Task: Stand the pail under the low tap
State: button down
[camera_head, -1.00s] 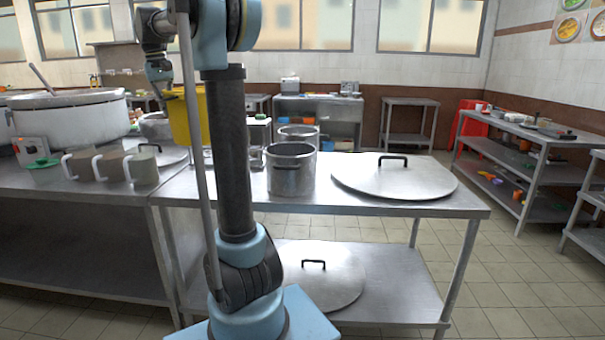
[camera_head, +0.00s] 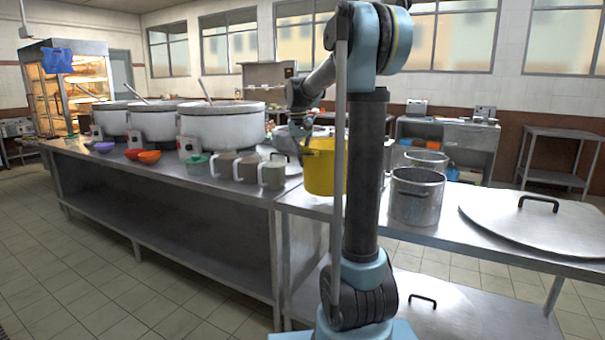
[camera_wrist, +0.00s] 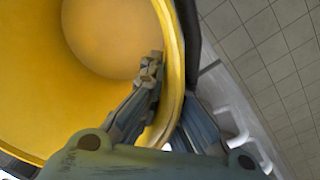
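The yellow pail (camera_head: 320,172) hangs upright at my gripper (camera_head: 303,143), in front of the steel counters, partly behind my arm in the head view. In the wrist view, the pail's open inside (camera_wrist: 100,35) fills the left. My gripper (camera_wrist: 172,108) has one finger inside and one outside, shut on the pail's rim. Large stockpots (camera_head: 222,126) stand in a row on the left counter, with grey boxes at their fronts. I cannot make out the low tap.
Mugs (camera_head: 245,168) and coloured bowls (camera_head: 149,157) line the left counter's front edge (camera_head: 180,176). A small steel pot (camera_head: 416,196) and a large lid (camera_head: 540,226) are on the right table. Tiled floor (camera_head: 120,275) is clear in front of the left counter.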

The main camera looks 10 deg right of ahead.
jog(key=shift+f, duration=2.25)
jog(key=c, duration=1.8)
grip_release()
jog(key=shift+f, duration=0.1)
